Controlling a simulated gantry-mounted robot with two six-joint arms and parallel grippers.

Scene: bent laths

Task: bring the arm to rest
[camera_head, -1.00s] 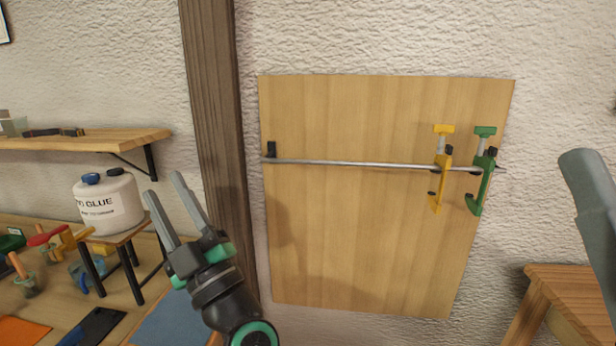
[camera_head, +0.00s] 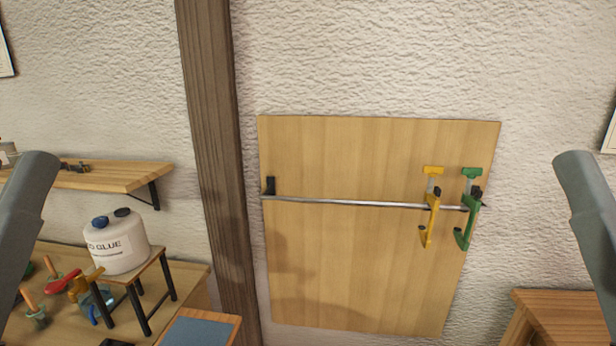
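Neither gripper shows in the head view. Only a grey link of my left arm (camera_head: 22,225) stands at the left edge, and a matching grey link of my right arm (camera_head: 592,225) stands at the right edge. Both links rise upright, leaning slightly outward toward the bottom, and touch nothing that I can see. What the grippers hold, if anything, is hidden.
A wooden wall board (camera_head: 350,270) carries a metal rail (camera_head: 340,202) with a yellow clamp (camera_head: 432,205) and a green clamp (camera_head: 468,210). A glue jug (camera_head: 117,243) stands on a small stand above the left workbench. A wooden stool (camera_head: 565,312) is at lower right. The middle is free.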

